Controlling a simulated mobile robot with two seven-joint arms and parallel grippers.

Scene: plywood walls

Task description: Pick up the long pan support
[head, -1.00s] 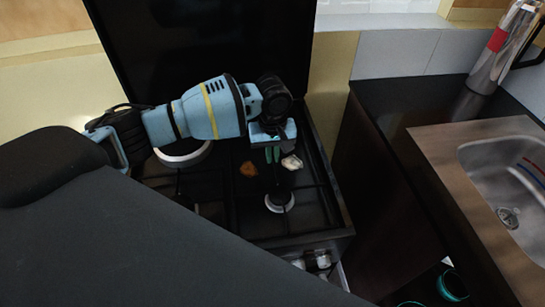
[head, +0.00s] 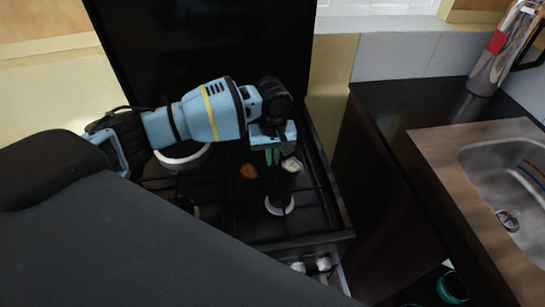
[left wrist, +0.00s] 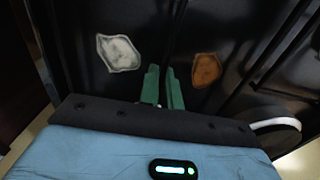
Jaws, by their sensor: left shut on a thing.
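The long pan support (head: 308,187) is a dark frame of thin bars lying over the black stove top, hard to tell from the hob beneath it. In the left wrist view one of its black bars (left wrist: 174,42) runs up from between the green fingertips. My left gripper (head: 272,157) points down over the back part of the stove and is shut on that bar. Its green fingers also show in the left wrist view (left wrist: 162,88). Whether the support is lifted off the hob I cannot tell. My right gripper is in neither view.
A white burner ring (head: 280,205) lies in front of the gripper. A brown stain (head: 249,171) and a whitish stain (head: 292,164) flank the fingers. The raised black lid (head: 210,40) stands behind. A counter with a sink (head: 510,180) is at the right.

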